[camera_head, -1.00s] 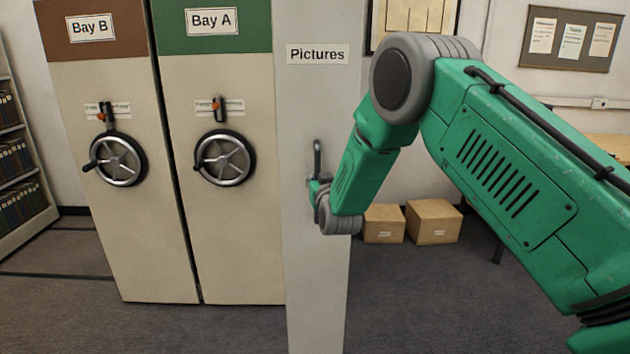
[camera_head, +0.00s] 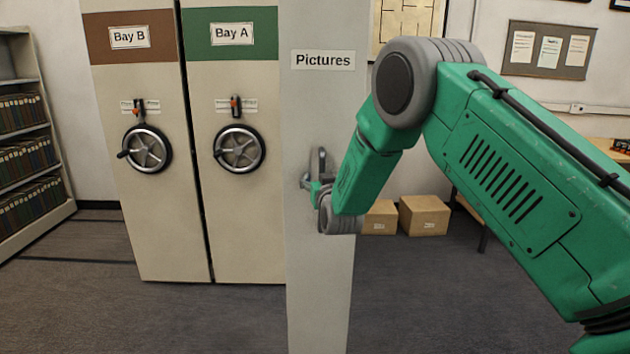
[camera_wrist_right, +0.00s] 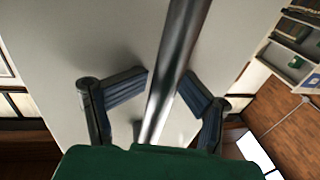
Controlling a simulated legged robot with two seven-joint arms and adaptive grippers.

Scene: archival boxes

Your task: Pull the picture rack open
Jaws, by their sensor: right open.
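The picture rack (camera_head: 320,260) is a tall pale panel labelled "Pictures" in the middle of the head view. Its front stands forward of the two bays. Its upright metal handle (camera_head: 321,160) is partly hidden by my right gripper (camera_head: 312,187). In the right wrist view the handle (camera_wrist_right: 183,30) runs as a shiny bar between the two dark fingers of my right gripper (camera_wrist_right: 164,82). The fingers are open around the bar, with a small gap visible on each side. My left gripper is not in view.
Bay A (camera_head: 240,220) and Bay B (camera_head: 160,230), with handwheels, stand to the left. A bookshelf (camera_head: 40,210) is at the far left. Two cardboard boxes (camera_head: 424,216) (camera_head: 380,218) sit on the floor behind the rack. The carpet (camera_head: 150,320) in front of the bays is clear.

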